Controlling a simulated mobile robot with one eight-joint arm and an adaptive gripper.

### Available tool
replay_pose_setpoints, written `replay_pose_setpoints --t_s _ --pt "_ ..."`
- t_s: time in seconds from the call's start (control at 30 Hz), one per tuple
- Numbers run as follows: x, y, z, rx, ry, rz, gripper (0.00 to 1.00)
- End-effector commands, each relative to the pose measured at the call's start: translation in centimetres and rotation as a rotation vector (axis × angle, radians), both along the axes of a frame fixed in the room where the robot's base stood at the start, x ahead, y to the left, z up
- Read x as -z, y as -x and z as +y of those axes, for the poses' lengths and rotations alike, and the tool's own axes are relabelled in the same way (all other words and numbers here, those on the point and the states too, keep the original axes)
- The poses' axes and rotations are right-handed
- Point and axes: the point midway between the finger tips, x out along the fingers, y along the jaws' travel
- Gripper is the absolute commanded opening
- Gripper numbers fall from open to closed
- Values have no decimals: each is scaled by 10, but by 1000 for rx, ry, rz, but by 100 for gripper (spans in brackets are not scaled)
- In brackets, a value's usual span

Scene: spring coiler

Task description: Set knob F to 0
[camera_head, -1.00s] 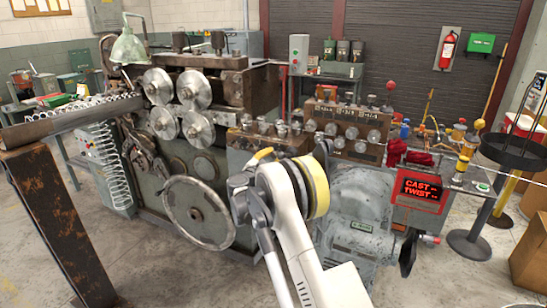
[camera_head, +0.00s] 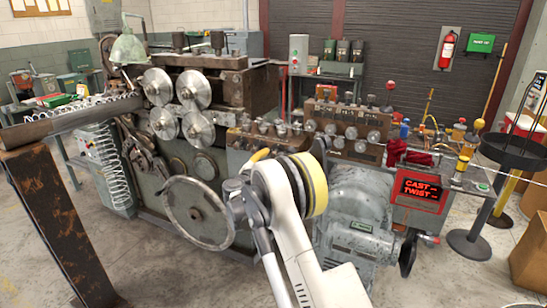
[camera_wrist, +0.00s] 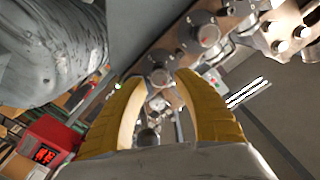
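Several round metal knobs sit in a row on the brown block (camera_head: 350,122) of the coiler in the head view. More knobs stand on the block to its left (camera_head: 268,140). I cannot read any letter or scale, so I cannot tell which is knob F. In the wrist view, my gripper (camera_wrist: 161,77) has its two yellow fingers spread apart. A round metal knob (camera_wrist: 160,76) shows beyond the fingertips, and another knob (camera_wrist: 208,35) is up and right. No knob is visibly gripped. In the head view my arm hides most of the gripper.
The red display box (camera_head: 421,190) reads CAST and TWIST, right of the knobs; it also shows in the wrist view (camera_wrist: 48,143). Large metal rollers (camera_head: 196,90) and a handwheel (camera_head: 198,212) are on the left. A black stand (camera_head: 512,150) is at the right.

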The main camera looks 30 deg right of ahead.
Motion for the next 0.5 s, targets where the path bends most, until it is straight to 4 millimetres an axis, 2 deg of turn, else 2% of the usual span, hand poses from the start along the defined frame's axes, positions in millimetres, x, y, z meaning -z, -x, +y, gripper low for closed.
replay_pose_setpoints --t_s 0.2,0.33,0.5 --pt "0 31 41 -2 0 0 36" --pt "0 47 60 -1 0 0 36" --pt "0 58 73 0 0 0 36"
